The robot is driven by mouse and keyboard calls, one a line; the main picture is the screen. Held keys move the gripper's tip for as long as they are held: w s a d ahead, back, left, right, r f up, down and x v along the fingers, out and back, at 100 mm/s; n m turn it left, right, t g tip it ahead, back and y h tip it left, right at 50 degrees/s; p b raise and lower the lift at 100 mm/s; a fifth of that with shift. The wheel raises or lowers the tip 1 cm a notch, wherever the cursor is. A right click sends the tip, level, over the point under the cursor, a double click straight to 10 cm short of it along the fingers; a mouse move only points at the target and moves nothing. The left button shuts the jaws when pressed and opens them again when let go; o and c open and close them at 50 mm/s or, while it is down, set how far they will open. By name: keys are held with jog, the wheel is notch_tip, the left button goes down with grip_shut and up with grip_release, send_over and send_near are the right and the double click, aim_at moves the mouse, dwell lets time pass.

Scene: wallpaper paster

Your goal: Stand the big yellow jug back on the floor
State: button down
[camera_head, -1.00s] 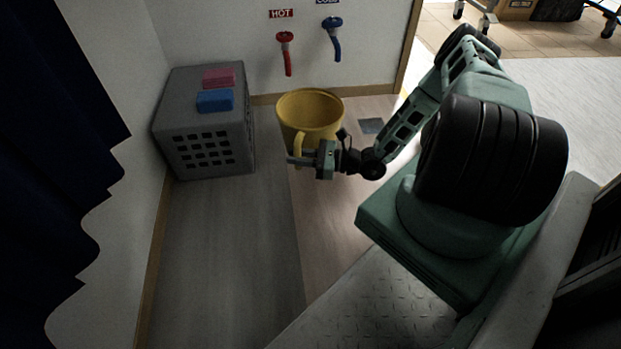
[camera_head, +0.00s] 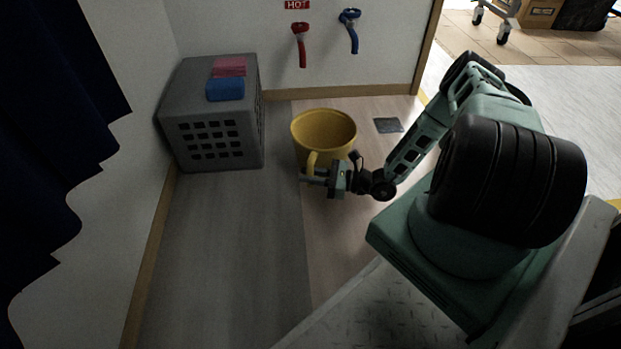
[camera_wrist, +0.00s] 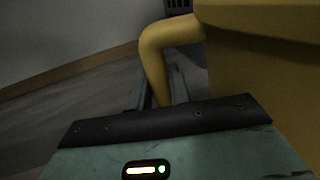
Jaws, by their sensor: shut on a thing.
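The big yellow jug (camera_head: 325,133) is upright, mouth up, in the middle of the head view. Its handle (camera_head: 312,162) faces my body. My gripper (camera_head: 318,177) is shut on the handle at the jug's near side. In the wrist view the yellow handle (camera_wrist: 158,50) runs down between the fingers, and the jug's wall (camera_wrist: 265,75) fills the upper right. The jug's base is hidden behind my gripper and the handle, so I cannot tell whether it touches the floor.
A grey crate (camera_head: 213,140) with a blue sponge (camera_head: 225,89) and a pink sponge (camera_head: 229,66) stands to the left. Red (camera_head: 301,45) and blue (camera_head: 350,30) taps are on the back wall. A drain (camera_head: 388,125) lies right of the jug. Floor (camera_head: 230,250) in front is clear.

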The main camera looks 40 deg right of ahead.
jog(key=shift+f, duration=0.15)
jog(key=c, duration=1.3)
grip_release()
